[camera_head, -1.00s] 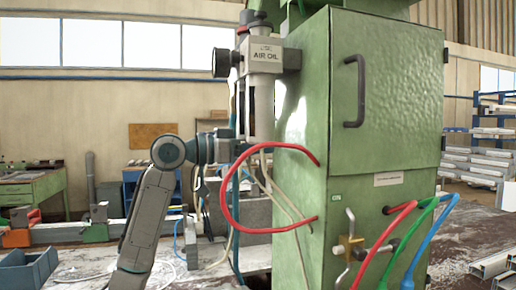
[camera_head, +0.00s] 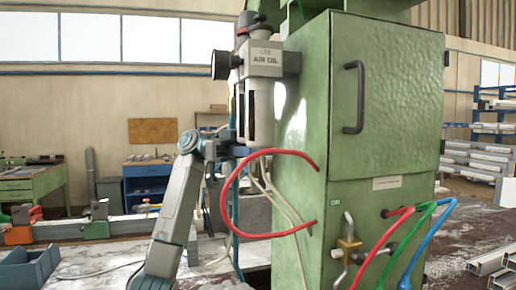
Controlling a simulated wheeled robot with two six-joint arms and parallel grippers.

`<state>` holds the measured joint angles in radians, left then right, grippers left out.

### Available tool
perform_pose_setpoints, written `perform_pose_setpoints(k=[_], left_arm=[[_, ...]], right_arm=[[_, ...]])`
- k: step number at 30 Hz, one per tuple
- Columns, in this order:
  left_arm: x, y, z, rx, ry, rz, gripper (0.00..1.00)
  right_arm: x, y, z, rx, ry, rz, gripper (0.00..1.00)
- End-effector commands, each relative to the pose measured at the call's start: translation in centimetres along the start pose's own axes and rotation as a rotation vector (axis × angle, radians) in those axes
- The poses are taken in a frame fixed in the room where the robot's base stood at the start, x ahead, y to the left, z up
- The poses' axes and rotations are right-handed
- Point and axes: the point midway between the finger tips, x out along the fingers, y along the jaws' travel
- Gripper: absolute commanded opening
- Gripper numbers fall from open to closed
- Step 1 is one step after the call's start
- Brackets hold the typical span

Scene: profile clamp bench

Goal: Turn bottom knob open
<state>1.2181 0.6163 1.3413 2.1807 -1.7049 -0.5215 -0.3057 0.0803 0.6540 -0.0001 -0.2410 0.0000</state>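The green cabinet (camera_head: 385,100) stands right of centre. Low on its front is a brass valve (camera_head: 348,244) with metal handles, beside a small "ON" label (camera_head: 335,203). The AIR OIL unit (camera_head: 264,58) is on its left side, with a black round knob (camera_head: 221,64) facing left and a red and black knob (camera_head: 251,20) on top. My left arm reaches up to the unit's underside. My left gripper (camera_head: 242,108) seems to be the dark upright fingers at the pale bowl; its opening and any contact are unclear. My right gripper is out of view.
A red hose (camera_head: 226,205) loops from the cabinet's left side close to my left arm. Red, green (camera_head: 418,237) and blue (camera_head: 437,228) hoses hang in front at the right. A blue bin (camera_head: 28,268) and a rail with clamps (camera_head: 97,222) are at the left.

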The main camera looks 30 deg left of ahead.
Motion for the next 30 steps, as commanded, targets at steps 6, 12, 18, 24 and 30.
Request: perform_pose_setpoints(k=[6,12,18,24,30], left_arm=[[0.01,0.26,-0.18,-0.001,-0.002,0.165,0.02],[-0.05,0.49,-0.13,-0.001,-0.005,0.269,0.02],[-0.07,0.6,-0.04,-0.002,-0.007,0.325,0.02],[-0.1,0.65,0.01,-0.002,-0.008,0.343,0.02],[-0.1,0.65,0.03,-0.002,-0.008,0.344,0.02]], right_arm=[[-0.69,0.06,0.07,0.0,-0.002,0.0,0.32],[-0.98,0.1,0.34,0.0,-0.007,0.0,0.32],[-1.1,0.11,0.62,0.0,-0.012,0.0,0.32],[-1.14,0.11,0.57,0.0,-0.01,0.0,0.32],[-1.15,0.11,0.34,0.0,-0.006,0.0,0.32]])
